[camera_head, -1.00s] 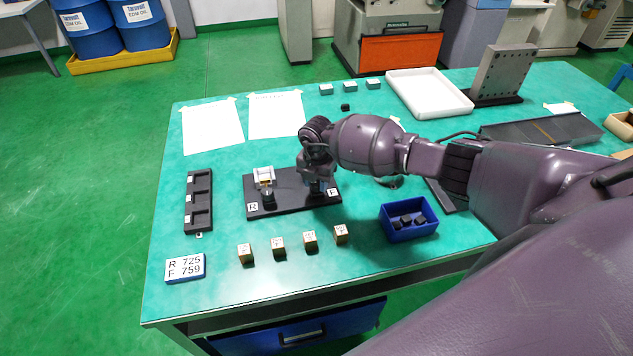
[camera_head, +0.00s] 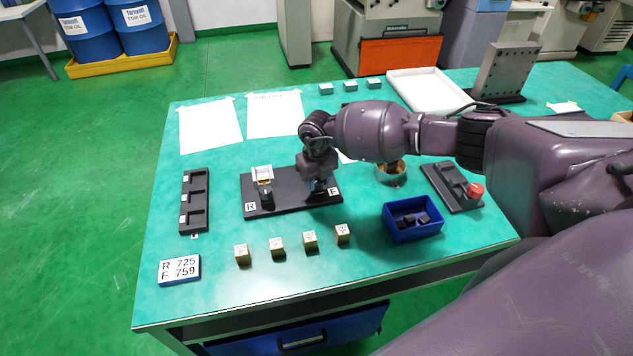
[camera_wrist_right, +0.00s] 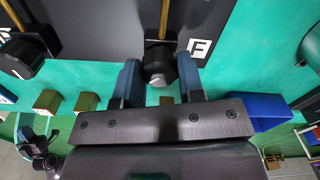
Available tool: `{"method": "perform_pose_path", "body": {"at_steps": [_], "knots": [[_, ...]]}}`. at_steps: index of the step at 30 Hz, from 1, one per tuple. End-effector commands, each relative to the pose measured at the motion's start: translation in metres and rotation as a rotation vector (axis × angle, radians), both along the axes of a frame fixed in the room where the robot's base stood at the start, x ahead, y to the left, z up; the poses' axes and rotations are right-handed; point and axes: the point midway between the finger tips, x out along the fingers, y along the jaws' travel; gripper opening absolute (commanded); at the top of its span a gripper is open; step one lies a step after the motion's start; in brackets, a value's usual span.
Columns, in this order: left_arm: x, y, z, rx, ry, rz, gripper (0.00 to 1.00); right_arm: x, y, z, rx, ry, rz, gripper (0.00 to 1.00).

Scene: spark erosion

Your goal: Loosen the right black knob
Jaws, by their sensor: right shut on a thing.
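The right black knob (camera_wrist_right: 160,68) shows in the right wrist view between the two blue fingers of my right gripper (camera_wrist_right: 162,84), beside the F label (camera_wrist_right: 199,48). My right gripper (camera_head: 318,186) is shut on this knob, at the right end of the black base plate (camera_head: 290,204). The gripper and wrist mostly hide the knob in the head view. The left black knob (camera_head: 267,199) stands free near the R label (camera_head: 250,207); part of it also shows at the left of the right wrist view (camera_wrist_right: 22,58).
Several brass blocks (camera_head: 278,245) stand in front of the plate. A blue bin (camera_head: 412,229) with dark pieces is to the right. A black slotted tray (camera_head: 195,186) and a number card (camera_head: 180,270) are at left. A fixture with a red knob (camera_head: 476,190) is further right.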

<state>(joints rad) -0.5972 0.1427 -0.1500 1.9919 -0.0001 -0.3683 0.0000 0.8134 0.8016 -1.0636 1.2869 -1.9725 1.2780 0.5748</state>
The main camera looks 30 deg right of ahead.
Motion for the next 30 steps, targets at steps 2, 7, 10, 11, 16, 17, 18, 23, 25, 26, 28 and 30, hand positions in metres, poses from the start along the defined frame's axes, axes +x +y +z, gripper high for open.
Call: {"method": "perform_pose_path", "body": {"at_steps": [2,7,10,11,16,17,18,23,25,26,28,30], "knots": [[-0.002,0.0,-0.007,0.0,0.007,0.001,0.0,0.001,-0.001,-0.001,-0.001,-0.002,0.071,0.12],[-0.007,0.001,-0.018,0.0,0.02,0.003,0.0,0.001,-0.001,-0.001,-0.001,-0.001,0.233,0.12],[-0.009,0.001,-0.023,0.001,0.026,0.004,0.0,0.001,-0.001,-0.001,-0.001,-0.001,0.327,0.12],[-0.009,0.001,-0.025,0.001,0.027,0.004,0.0,0.001,-0.001,-0.001,-0.001,-0.001,0.356,0.12],[-0.011,0.001,-0.033,0.0,0.033,0.003,0.0,0.001,-0.001,-0.001,-0.001,-0.001,0.507,0.12],[-0.011,0.001,-0.034,0.0,0.033,0.003,0.0,0.001,-0.001,-0.001,-0.001,-0.001,0.532,0.12],[-0.011,0.001,-0.035,0.0,0.034,0.003,0.0,0.001,-0.001,-0.001,-0.001,-0.001,0.564,0.12],[-0.01,0.001,-0.04,0.0,0.036,0.001,0.0,0.001,-0.001,-0.001,-0.001,0.0,0.674,0.12],[-0.009,0.0,-0.041,0.0,0.035,0.001,0.0,0.001,-0.001,-0.001,-0.001,-0.001,0.714,0.12],[-0.009,0.0,-0.042,0.0,0.035,0.001,0.0,0.001,-0.001,-0.001,-0.001,-0.001,0.729,0.12],[-0.009,0.0,-0.043,0.0,0.035,0.0,0.0,0.001,-0.001,0.0,-0.001,-0.001,0.76,0.12],[-0.008,0.0,-0.044,0.001,0.035,0.0,0.0,0.001,-0.001,0.0,0.0,-0.002,0.785,0.12]]}}
